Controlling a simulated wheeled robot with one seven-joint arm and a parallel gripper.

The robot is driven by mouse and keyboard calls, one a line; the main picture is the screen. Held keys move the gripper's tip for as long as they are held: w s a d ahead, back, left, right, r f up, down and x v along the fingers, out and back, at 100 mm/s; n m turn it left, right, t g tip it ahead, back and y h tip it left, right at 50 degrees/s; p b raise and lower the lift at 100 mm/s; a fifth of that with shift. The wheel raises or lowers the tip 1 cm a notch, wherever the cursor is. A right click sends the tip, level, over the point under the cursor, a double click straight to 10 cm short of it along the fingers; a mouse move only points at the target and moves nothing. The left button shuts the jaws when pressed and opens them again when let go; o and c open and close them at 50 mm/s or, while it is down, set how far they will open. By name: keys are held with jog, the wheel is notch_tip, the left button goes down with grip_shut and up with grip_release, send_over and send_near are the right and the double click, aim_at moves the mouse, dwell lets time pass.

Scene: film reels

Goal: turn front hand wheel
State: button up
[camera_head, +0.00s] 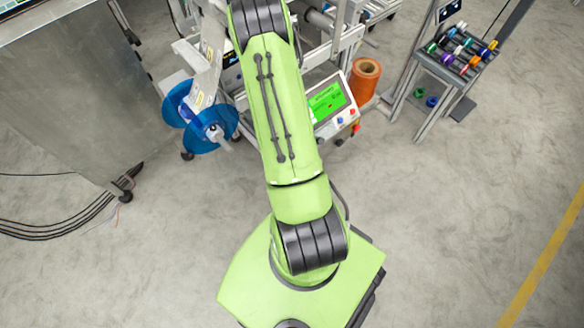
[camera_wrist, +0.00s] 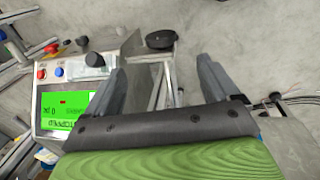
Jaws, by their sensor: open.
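A black round knob-like disc (camera_wrist: 160,39), which looks like the hand wheel, shows in the wrist view just beyond my fingertips. It sits at the end of a grey metal frame part. My gripper (camera_wrist: 163,64) is open, with one grey finger on each side and nothing held between them. The disc lies ahead of the gap, and I see no contact. In the head view my green arm covers the middle of the machine, and the gripper and the wheel are hidden there.
A control box with a green screen (camera_head: 327,99) stands beside the arm; it also shows in the wrist view (camera_wrist: 62,112), close to the left finger. Blue reels (camera_head: 211,129) are at left, an orange roll (camera_head: 364,79) at right, and a spool rack (camera_head: 458,55) farther right.

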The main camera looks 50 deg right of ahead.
jog(key=f+b, duration=0.1)
jog(key=f, duration=0.3)
jog(key=d+f+b, duration=0.1)
jog(key=f+b, duration=0.1)
jog(key=f, duration=0.3)
jog(key=d+f+b, duration=0.1)
jog(key=f, duration=0.3)
jog(key=shift+s+f, duration=0.15)
jog(key=shift+s, duration=0.05)
jog(key=shift+c, duration=0.5)
jog(key=c, duration=1)
